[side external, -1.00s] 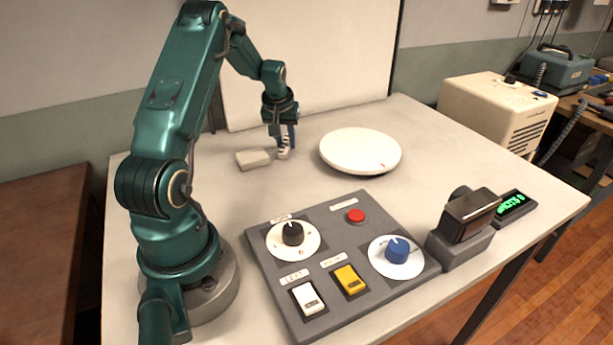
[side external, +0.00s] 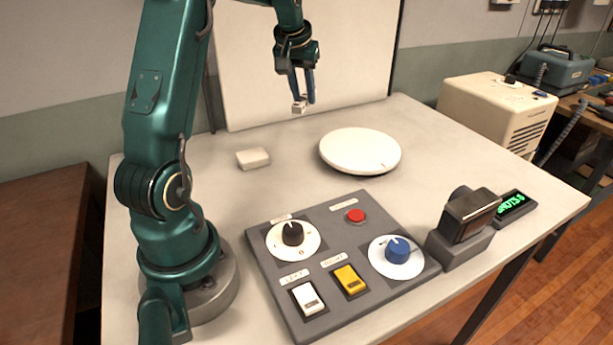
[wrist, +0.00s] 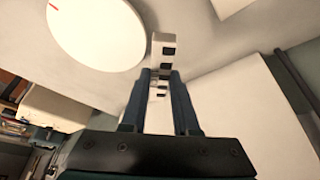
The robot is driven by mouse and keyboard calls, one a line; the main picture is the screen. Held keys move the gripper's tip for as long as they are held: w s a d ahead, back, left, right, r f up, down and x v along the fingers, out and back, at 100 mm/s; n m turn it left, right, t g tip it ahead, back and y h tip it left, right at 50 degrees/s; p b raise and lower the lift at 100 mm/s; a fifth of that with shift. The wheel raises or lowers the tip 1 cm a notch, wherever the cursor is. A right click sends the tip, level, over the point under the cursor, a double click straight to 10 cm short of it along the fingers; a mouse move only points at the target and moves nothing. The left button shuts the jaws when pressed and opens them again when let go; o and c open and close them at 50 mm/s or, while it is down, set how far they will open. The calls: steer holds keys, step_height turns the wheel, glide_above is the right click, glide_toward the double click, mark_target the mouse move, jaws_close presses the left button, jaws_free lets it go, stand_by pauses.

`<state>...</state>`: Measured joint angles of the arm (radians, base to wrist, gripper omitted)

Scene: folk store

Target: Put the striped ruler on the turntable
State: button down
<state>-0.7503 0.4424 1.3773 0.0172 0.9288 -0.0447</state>
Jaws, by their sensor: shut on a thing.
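My gripper (side external: 301,99) is raised above the table, to the left of the turntable and higher than it. It is shut on the striped ruler (side external: 299,107), a white piece with dark marks. In the wrist view the ruler (wrist: 163,45) sticks out past my fingertips (wrist: 160,77), with dark squares along it. Part of it is hidden between the fingers. The turntable (side external: 360,150) is a round white disc with a small red mark near its rim. It is empty and also shows at the upper left of the wrist view (wrist: 97,30).
A pale block (side external: 253,158) lies on the table left of the turntable. A grey control panel (side external: 340,255) with knobs, switches and a red button stands in front. A dark camera-like device (side external: 465,225) and a green-lit display (side external: 513,204) are at the right. A white board (side external: 350,50) stands behind.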

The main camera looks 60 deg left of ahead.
glide_above(350, 149)
steer(key=f, duration=0.4)
steer(key=s+d+f, duration=0.1)
steer(key=f, duration=0.1)
steer(key=shift+f, duration=2.3)
steer(key=shift+f, duration=0.1)
steer(key=c, duration=0.7)
jaws_free()
steer(key=shift+o, duration=0.2)
